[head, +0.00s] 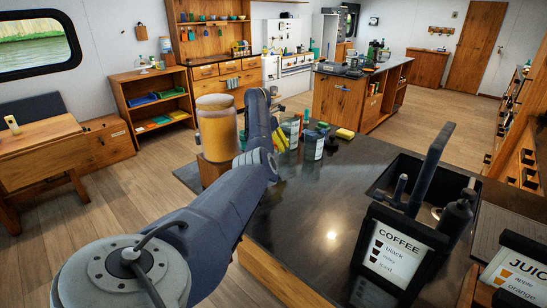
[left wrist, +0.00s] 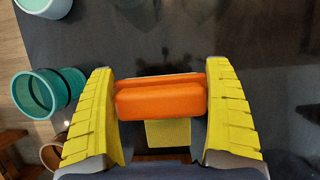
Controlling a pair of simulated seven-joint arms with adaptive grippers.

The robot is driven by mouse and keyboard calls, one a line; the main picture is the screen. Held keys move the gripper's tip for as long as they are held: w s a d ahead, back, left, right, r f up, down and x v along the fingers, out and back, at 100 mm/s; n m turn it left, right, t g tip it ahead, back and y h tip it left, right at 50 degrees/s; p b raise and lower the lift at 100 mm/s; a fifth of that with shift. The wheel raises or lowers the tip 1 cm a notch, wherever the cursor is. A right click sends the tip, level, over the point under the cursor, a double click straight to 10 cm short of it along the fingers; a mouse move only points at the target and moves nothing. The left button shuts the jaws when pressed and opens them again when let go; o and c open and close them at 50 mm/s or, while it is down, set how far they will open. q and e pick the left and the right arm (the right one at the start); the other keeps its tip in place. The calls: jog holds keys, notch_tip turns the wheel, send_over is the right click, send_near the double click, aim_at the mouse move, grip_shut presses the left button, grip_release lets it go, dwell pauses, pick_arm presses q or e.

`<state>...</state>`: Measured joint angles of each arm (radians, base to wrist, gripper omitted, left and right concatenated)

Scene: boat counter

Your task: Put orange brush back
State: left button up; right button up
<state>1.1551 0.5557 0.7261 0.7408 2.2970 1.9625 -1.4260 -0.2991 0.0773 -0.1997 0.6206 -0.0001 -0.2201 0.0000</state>
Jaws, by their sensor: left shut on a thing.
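The orange brush (left wrist: 160,98) is between the two yellow fingers of my left gripper (left wrist: 163,95) in the left wrist view. The gripper is shut on it, with a finger at each end. A yellow block (left wrist: 168,133) shows just below the brush; I cannot tell whether it is part of it. In the head view my left gripper (head: 281,138) is over the far left part of the dark counter (head: 335,205), beside some cans. The brush cannot be made out there. My right gripper is in neither view.
Printed cans (head: 313,145) stand right of the gripper, with a yellow sponge (head: 345,134) beyond. A large orange jar (head: 216,128) is at left. Teal cups (left wrist: 40,95) show in the left wrist view. A coffee sign (head: 398,248) stands at right; the middle counter is clear.

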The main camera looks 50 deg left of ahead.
pick_arm(q)
jog(key=shift+f, duration=3.3)
jog(key=shift+f, duration=0.3)
jog(key=o, duration=1.1)
jog(key=shift+o, duration=0.2)
jog(key=shift+r, duration=0.1)
jog(key=shift+v, duration=3.8)
